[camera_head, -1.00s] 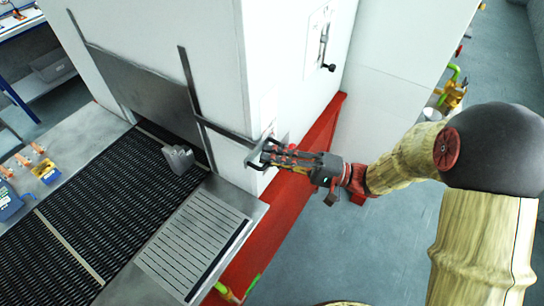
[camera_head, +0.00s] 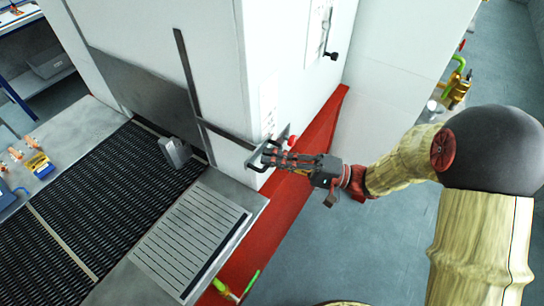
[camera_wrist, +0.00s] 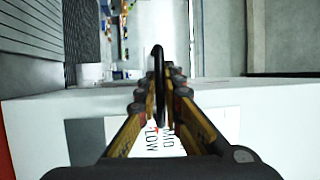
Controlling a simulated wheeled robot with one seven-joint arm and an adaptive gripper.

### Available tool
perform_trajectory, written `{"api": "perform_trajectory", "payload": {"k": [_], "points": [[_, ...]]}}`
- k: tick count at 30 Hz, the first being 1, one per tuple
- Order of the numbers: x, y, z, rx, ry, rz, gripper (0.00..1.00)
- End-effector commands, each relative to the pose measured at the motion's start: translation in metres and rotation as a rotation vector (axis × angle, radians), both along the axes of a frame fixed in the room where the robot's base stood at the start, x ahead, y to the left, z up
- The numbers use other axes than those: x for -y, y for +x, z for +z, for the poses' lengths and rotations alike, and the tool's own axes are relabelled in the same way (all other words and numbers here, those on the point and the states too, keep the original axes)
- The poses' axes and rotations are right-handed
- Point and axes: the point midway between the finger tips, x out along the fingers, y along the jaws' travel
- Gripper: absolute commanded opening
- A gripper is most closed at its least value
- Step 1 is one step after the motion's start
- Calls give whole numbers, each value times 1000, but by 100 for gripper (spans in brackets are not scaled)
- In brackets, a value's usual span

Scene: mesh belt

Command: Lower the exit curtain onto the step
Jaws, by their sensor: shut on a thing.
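The exit curtain (camera_head: 145,90) is a dark grey panel hanging across the opening in the white machine. A dark bar (camera_head: 227,133) runs from its side post around the machine's corner to a handle (camera_head: 257,160). My gripper (camera_head: 272,155) is shut on this handle, and the wrist view shows the fingers (camera_wrist: 160,88) around a dark bar. A small grey block (camera_head: 173,152), perhaps the step, sits on the black belt by the curtain's lower right part. I cannot tell whether they touch. A label (camera_wrist: 165,135) reading "LOW" and "MID" is partly hidden behind the fingers.
The black mesh belt (camera_head: 75,210) runs out from the opening, beside a slotted metal plate (camera_head: 190,238). A red base beam (camera_head: 290,180) runs along the machine's foot. Small tools (camera_head: 30,160) lie on the left ledge.

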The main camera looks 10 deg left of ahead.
Motion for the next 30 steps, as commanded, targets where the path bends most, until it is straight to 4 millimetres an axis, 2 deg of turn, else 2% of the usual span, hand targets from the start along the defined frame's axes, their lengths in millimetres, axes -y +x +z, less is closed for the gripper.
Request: {"api": "perform_trajectory", "payload": {"k": [1,7,8,9,11,30], "points": [[0,0,-15,-2,-1,0,0],[0,0,-47,-4,-3,-1,1],[0,-1,-51,-5,-4,0,7],[0,-1,-47,-6,-5,0,15],[0,-2,-46,-7,-7,1,22],[0,-3,-47,-11,-8,2,20]]}}
